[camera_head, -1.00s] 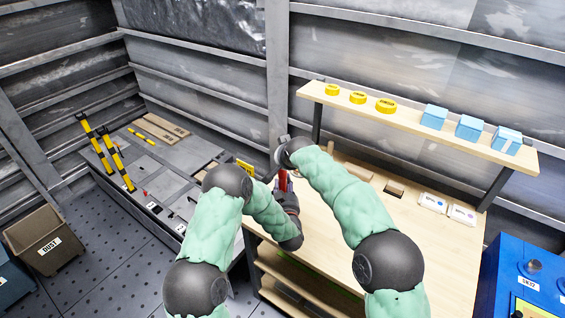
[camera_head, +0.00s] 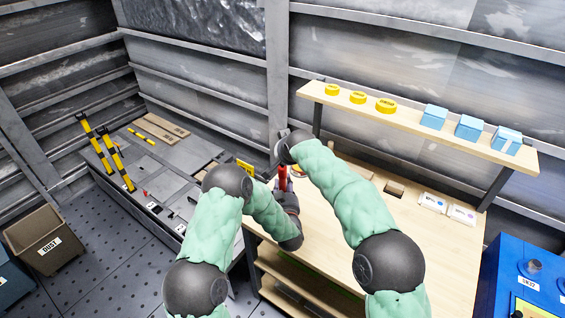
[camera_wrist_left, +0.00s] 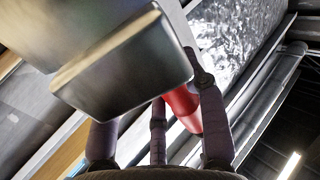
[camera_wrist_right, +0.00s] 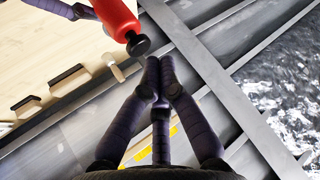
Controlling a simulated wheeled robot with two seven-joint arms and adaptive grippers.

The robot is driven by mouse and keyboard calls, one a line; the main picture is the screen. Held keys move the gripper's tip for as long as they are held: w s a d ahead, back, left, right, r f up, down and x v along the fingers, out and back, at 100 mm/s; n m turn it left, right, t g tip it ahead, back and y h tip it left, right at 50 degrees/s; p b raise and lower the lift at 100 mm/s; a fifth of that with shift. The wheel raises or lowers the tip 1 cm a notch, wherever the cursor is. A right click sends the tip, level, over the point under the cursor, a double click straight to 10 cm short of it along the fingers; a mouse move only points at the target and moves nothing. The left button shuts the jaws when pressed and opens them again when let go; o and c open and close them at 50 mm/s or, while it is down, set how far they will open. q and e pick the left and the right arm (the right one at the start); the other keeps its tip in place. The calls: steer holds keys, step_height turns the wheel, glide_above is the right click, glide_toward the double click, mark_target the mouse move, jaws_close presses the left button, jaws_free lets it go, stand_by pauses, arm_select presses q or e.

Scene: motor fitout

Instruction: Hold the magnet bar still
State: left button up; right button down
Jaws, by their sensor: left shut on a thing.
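The red magnet bar (camera_head: 282,177) stands roughly upright above the bench in the head view. My left gripper (camera_head: 287,187) is shut on it; its dark fingers (camera_wrist_left: 155,102) also show around the red body in the left wrist view. In the right wrist view the bar (camera_wrist_right: 116,14) is a red cylinder with a black knob at its end. My right gripper (camera_wrist_right: 160,64) has its fingers together, with nothing seen between them, beside and apart from the knob. In the head view the right fingers are mostly hidden behind the wrist.
A grey metallic block (camera_wrist_left: 130,65) fills much of the left wrist view; I cannot tell what it belongs to. The wooden bench (camera_head: 400,240) holds small blocks and white boxes. The shelf (camera_head: 450,145) above carries yellow rolls and blue boxes. My forearms are close together.

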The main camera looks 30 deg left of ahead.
steer(key=shift+r, duration=2.55)
arm_select(q)
steer(key=o, duration=1.4)
steer(key=shift+c, duration=0.2)
